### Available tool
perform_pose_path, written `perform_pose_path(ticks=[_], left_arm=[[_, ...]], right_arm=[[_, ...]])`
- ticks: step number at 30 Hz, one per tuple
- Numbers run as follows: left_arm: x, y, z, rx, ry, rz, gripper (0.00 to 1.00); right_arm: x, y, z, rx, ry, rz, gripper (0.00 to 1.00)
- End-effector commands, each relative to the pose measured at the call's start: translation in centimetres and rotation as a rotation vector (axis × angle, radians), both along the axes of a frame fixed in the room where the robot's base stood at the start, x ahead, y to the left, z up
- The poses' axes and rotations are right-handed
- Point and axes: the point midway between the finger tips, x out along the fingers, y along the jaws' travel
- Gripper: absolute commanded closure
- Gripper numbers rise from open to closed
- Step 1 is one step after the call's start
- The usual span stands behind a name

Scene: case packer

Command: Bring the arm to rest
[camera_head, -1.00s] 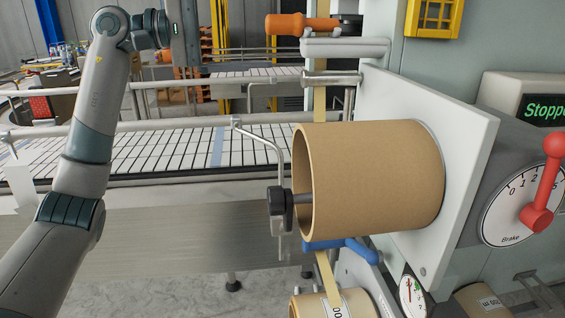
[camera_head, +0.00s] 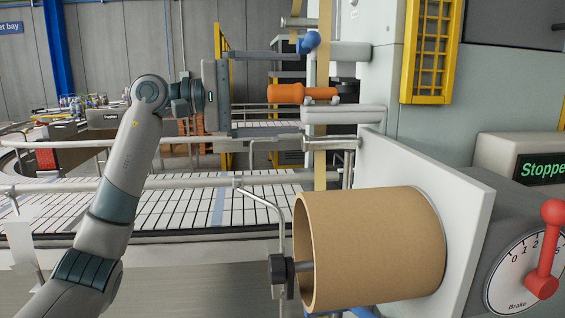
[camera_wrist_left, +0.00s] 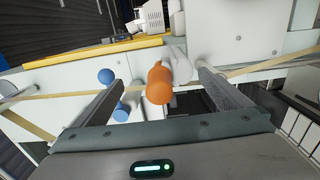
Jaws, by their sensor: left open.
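My left arm (camera_head: 118,195) rises from the lower left of the head view and bends right at the wrist. My left gripper (camera_head: 300,93) points right with its two fingers wide apart, one above the other in the picture. An orange roller or handle (camera_head: 286,93) appears in the gap between the fingers. The left wrist view also shows the orange piece (camera_wrist_left: 158,88) between the open fingers (camera_wrist_left: 162,76). I see no contact, and the depth between them is hard to judge. My right gripper is not in view.
A large brown roll (camera_head: 375,245) sits on a spindle before a white plate (camera_head: 475,210). A red brake lever (camera_head: 547,250) and a screen reading "Stopped" (camera_head: 545,168) are at right. A tiled conveyor (camera_head: 185,210) runs behind my arm.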

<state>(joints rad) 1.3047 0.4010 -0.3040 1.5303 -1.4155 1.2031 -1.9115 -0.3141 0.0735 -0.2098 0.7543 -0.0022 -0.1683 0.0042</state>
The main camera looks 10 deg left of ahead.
Motion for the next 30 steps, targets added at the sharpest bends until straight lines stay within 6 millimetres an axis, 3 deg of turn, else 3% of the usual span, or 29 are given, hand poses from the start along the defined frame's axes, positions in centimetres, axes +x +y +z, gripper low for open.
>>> perform_pose_path(ticks=[10,11,22,23,30], left_arm=[[0.05,-0.12,0.04,-0.001,0.0,0.001,0.03],[0.05,-0.12,0.04,-0.001,0.0,0.0,0.08],[0.04,-0.13,0.03,0.0,0.0,0.0,0.96],[0.04,-0.13,0.03,0.0,0.0,0.0,1.0],[0.03,-0.15,0.01,0.0,0.0,0.0,1.0]], right_arm=[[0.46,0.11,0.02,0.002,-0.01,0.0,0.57],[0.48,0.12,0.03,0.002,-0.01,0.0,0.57],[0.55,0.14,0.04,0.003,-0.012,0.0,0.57],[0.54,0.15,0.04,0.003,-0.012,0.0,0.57],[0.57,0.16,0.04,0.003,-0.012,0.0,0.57]])
